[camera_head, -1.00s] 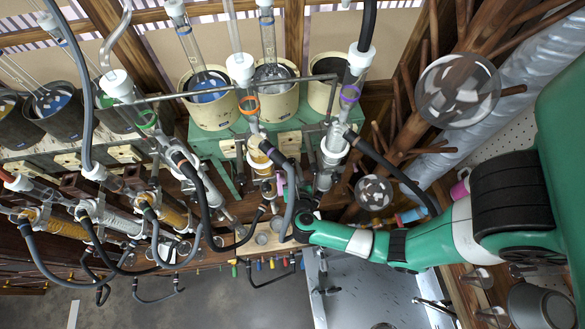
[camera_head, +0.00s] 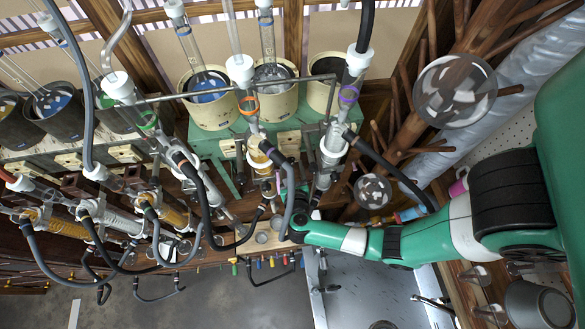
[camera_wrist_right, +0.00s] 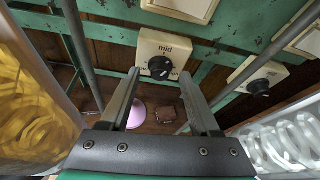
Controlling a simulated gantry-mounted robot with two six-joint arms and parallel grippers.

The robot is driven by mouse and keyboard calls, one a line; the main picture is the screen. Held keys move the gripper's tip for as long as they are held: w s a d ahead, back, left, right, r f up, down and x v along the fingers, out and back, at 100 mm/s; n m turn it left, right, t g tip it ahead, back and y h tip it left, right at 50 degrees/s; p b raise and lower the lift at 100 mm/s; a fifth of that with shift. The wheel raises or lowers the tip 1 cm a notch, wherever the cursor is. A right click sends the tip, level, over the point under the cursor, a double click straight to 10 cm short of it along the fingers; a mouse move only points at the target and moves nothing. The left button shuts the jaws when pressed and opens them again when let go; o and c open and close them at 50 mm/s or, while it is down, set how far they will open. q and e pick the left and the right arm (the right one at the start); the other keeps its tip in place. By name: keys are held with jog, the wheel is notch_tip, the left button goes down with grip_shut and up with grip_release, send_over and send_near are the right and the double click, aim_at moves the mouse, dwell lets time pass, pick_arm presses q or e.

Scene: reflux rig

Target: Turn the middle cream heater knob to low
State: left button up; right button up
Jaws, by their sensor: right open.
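A cream control box marked "mid" with a black knob (camera_wrist_right: 160,67) shows in the right wrist view, on the green rack. My right gripper (camera_wrist_right: 160,75) is open and empty, its two fingers pointing at the knob, one to each side of it in the picture. I cannot tell whether they touch it. In the head view, three cream heaters stand on the green rack; the middle one (camera_head: 279,107) holds a glass flask. My right gripper is mostly hidden there behind hoses and glassware. My left gripper is not in view.
A second black knob (camera_wrist_right: 259,85) on a cream box is to the right in the wrist view. Glass condensers with white fittings (camera_head: 240,68) and grey hoses (camera_head: 289,195) hang close around my right arm. A purple round thing (camera_wrist_right: 136,114) lies below the fingers.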

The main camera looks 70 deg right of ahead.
jog(key=v, duration=1.1)
jog(key=shift+a, duration=0.2)
jog(key=shift+r, duration=0.15)
